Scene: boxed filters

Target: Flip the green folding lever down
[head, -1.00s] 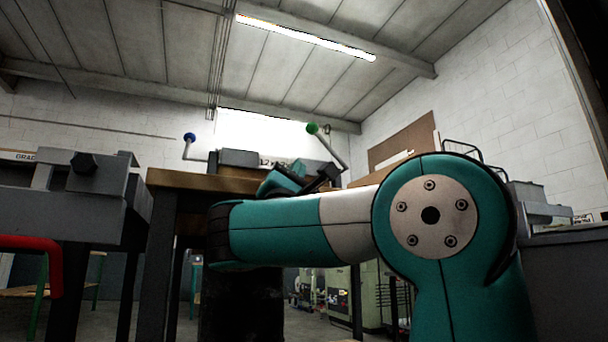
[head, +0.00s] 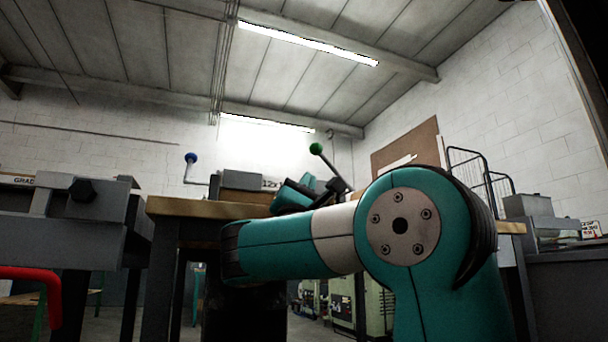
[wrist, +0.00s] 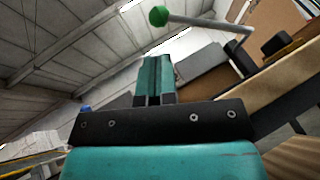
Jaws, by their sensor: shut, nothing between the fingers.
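The green-knobbed lever (head: 316,148) stands raised at a tilt above the wooden bench, its grey rod running down to the right. In the wrist view its green ball (wrist: 158,15) is at the top, and its rod runs right, then bends down. My gripper (wrist: 156,62) is shut and empty, its teal fingers pointing up towards the ball. The ball appears just beyond the fingertips, with a visible gap in the picture. In the head view my wrist is in front of the lever's lower part, and the fingertips are hard to make out.
A blue-knobbed lever (head: 191,158) stands upright to the left, beside a grey box (head: 242,180) on the wooden bench (head: 200,208). A grey machine with a vise-like block (head: 85,190) and a red handle (head: 40,275) is at the left. A wire rack (head: 480,175) is at the right.

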